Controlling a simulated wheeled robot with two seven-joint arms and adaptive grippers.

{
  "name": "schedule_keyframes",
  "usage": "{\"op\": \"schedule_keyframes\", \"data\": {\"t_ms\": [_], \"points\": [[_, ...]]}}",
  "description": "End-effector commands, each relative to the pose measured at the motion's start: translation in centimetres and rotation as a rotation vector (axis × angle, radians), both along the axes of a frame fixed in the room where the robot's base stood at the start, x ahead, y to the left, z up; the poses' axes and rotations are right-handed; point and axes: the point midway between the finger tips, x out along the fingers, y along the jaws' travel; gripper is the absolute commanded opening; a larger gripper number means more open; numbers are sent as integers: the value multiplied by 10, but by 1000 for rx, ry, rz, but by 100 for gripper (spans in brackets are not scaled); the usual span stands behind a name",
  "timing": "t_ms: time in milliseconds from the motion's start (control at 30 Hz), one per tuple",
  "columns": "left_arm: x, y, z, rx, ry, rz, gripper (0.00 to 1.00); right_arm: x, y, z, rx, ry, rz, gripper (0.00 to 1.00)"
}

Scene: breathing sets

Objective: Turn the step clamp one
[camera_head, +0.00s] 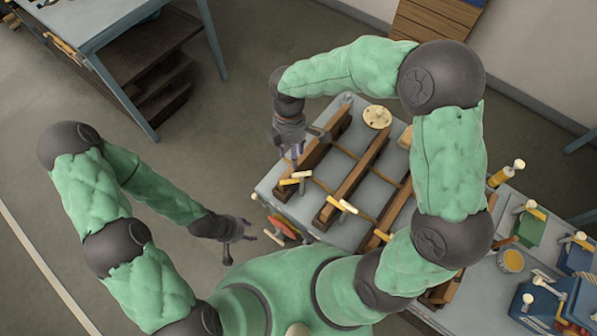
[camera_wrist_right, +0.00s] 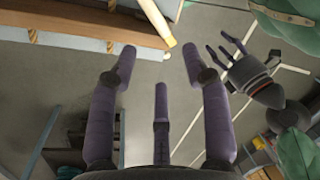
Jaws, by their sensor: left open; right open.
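Long brown wooden bars lie side by side on a grey-blue bench (camera_head: 272,182), with pale-handled clamps at their near ends. The clamp nearest my right gripper has a cream and yellow handle (camera_head: 296,180); a pale handle also shows in the right wrist view (camera_wrist_right: 158,22). Another clamp (camera_head: 343,205) sits on the middle bar. I cannot tell which is step clamp one. My right gripper (camera_head: 295,152) is open and empty, just above the left bar's clamp; its fingers (camera_wrist_right: 160,65) are spread apart. My left gripper (camera_head: 240,230) is open and empty, left of the bench.
A round pale disc (camera_head: 377,117) sits at the bench's far end. Red and green items (camera_head: 284,226) are at its near left edge. Another table (camera_head: 95,25) stands upper left; floor between is clear.

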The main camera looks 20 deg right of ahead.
Motion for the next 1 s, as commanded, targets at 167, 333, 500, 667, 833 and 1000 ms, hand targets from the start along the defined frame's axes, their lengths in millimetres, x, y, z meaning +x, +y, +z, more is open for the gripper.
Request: {"op": "schedule_keyframes", "data": {"t_ms": [167,333,500,667,833,1000], "points": [[0,0,3,0,0,0,49,-6,-1,-24,-1,5,0,48],[0,0,3,0,0,0,49,-12,0,-55,-1,4,-1,48],[0,0,4,0,0,0,49,-17,0,-79,0,3,-2,48],[0,0,4,0,0,0,49,-20,0,-93,0,1,-1,48],[0,0,4,0,0,0,49,-20,0,-98,1,0,-1,48],[0,0,4,0,0,0,49,-20,0,-98,1,0,-1,48]]}}
